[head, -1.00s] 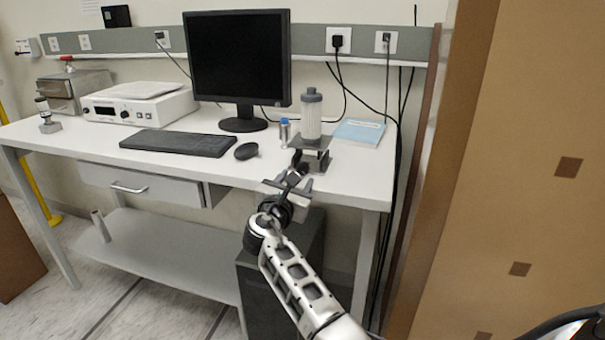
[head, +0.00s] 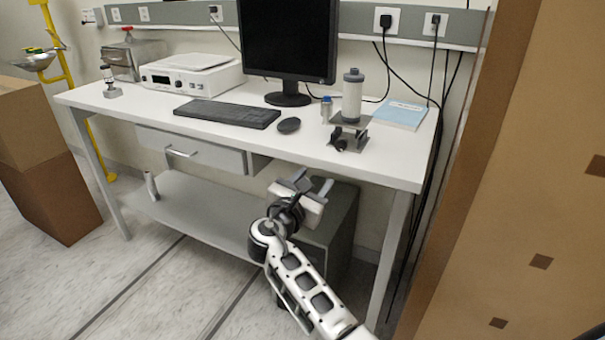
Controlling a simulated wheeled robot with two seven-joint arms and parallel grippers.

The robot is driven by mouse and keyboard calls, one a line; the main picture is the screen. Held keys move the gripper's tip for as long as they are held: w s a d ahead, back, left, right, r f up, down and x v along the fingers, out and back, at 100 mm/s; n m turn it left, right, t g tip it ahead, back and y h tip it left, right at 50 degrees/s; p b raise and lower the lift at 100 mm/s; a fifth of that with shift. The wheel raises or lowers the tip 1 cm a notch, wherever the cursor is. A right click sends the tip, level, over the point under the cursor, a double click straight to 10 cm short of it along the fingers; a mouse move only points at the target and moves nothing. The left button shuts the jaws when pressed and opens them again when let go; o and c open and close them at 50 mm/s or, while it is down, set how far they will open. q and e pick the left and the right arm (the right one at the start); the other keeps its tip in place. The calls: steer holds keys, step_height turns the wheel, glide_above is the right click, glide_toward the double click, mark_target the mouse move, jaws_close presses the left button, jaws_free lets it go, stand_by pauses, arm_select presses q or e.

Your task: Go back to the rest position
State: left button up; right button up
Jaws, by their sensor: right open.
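My right gripper (head: 308,184) is open and empty. It hangs in front of the white lab table (head: 250,145), below and short of the tabletop's front edge, apart from it. A grey and white filter cylinder (head: 352,97) stands upright on a small lab jack (head: 348,134) near the right end of the tabletop, beyond my right gripper. My left gripper is not in this view.
A monitor (head: 289,38), keyboard (head: 228,113) and mouse (head: 288,125) stand on the tabletop. A dark cabinet (head: 340,225) is under the table, behind my arm. Brown boxes (head: 45,190) stand at the left and a tall brown panel (head: 520,190) at the right. Floor at left front is clear.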

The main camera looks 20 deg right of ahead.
steer(key=s+a+f+m+y, duration=0.2)
steer(key=s+f+m+y, duration=0.3)
steer(key=f, duration=0.4)
steer(key=s+a+f+m+y, duration=0.2)
steer(key=s+f+y, duration=0.2)
steer(key=s+f, duration=0.45)
steer(key=s+a+f+m+y, duration=0.1)
steer(key=s+a+m+y, duration=0.3)
steer(key=s+m, duration=0.3)
steer(key=s+a+f+m+g+y, duration=0.1)
steer(key=s+a+f+m+y, duration=0.1)
steer(key=s+m, duration=0.4)
steer(key=s+a+y, duration=0.1)
steer(key=s+a, duration=0.1)
steer(key=shift+s+a+f+m+y, duration=0.2)
steer(key=shift+a+m+y, duration=0.2)
